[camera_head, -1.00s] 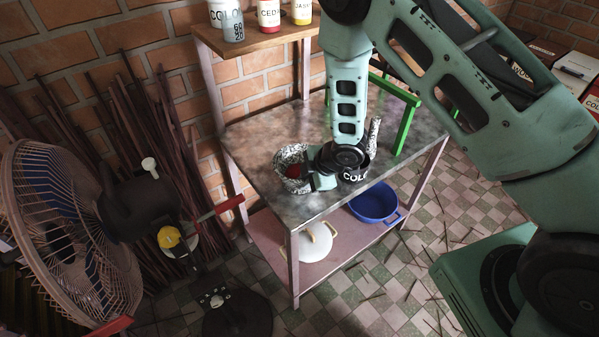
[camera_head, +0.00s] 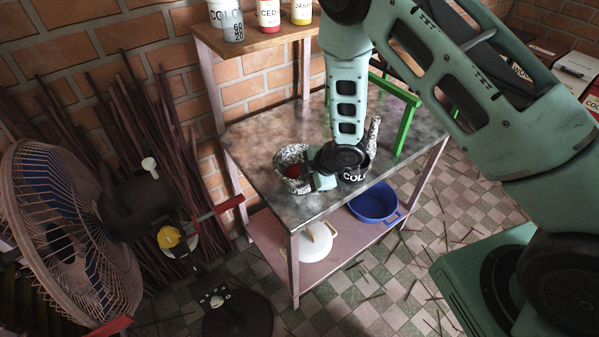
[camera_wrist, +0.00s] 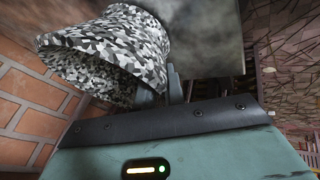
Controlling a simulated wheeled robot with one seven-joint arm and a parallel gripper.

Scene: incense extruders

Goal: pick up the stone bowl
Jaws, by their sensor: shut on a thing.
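The stone bowl (camera_head: 291,158) has a black, white and grey speckled surface and is at the left front of the metal table, with something dark red showing at its opening. In the wrist view the bowl (camera_wrist: 125,55) looms large, its mouth facing left and down in the picture. My gripper (camera_head: 308,183) is at the bowl's right side in the head view. In the wrist view my gripper's fingers (camera_wrist: 172,88) are shut on the bowl's wall. I cannot tell whether the bowl's base touches the table.
Below are a white pot (camera_head: 312,246) and a blue basin (camera_head: 376,203). A fan (camera_head: 70,230) stands at left.

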